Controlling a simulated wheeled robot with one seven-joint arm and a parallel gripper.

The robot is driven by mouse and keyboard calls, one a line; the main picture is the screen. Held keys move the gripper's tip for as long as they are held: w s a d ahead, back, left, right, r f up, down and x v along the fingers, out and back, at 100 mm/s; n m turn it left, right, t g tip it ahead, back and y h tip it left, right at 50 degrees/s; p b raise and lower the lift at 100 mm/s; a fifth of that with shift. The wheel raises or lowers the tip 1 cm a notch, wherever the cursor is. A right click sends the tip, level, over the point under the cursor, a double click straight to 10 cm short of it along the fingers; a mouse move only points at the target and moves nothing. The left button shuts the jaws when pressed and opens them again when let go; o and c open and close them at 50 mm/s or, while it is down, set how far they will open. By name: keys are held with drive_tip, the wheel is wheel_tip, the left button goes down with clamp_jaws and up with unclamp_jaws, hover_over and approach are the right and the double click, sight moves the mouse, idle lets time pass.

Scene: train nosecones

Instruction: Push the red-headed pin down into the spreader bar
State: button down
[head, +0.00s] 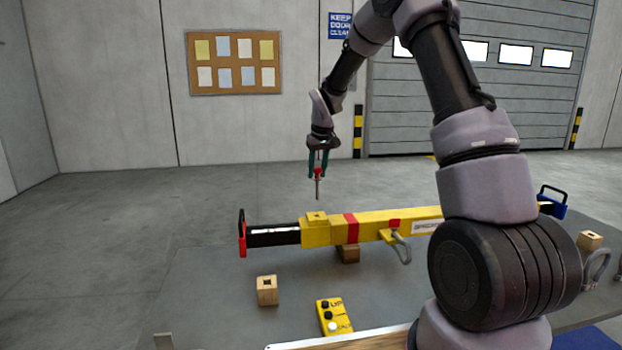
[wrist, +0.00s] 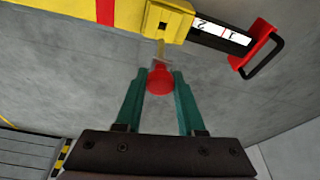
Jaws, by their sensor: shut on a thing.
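The red-headed pin (head: 317,175) hangs upright in my gripper (head: 318,168), its metal shank pointing down. My gripper has teal fingers and is shut on the pin's red head, which also shows in the wrist view (wrist: 160,78). The yellow spreader bar (head: 375,225) lies across the table. Its raised collar (head: 316,217) has a dark square hole on top, seen in the wrist view (wrist: 163,25). In the head view the pin's tip is above the collar and apart from it. A black inner bar (head: 272,235) with a white scale extends left from the collar.
A wooden block (head: 267,291) and a yellow button box (head: 333,317) stand on the grey table (head: 215,280) in front of the bar. A red end handle (head: 242,235) is at the bar's left. A shackle (head: 402,248) hangs below the bar.

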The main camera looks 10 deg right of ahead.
sight(318, 179)
idle(0.3)
drive_tip(key=shift+f, duration=2.8)
drive_tip(key=shift+f, duration=3.6)
drive_tip(key=shift+c, duration=2.2)
unclamp_jaws()
drive_tip(key=v, duration=1)
drive_tip(key=shift+r, duration=0.4)
drive_tip(key=shift+s+r, duration=0.1)
